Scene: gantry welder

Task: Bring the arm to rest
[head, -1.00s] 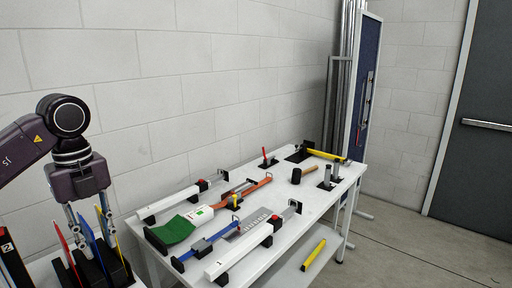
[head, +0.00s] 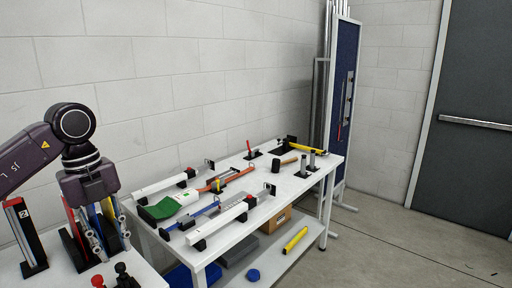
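My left arm comes in from the left. Its gripper (head: 113,246) points down at the colored, upright items (head: 72,218) in a black rack (head: 72,250) on the near white table. The two fingers are spread apart, with no object clearly held between them. The gripper overlaps the rack in the picture, so I cannot tell whether it touches anything there. My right gripper is not in view.
Open floor (head: 380,245) lies to the right.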

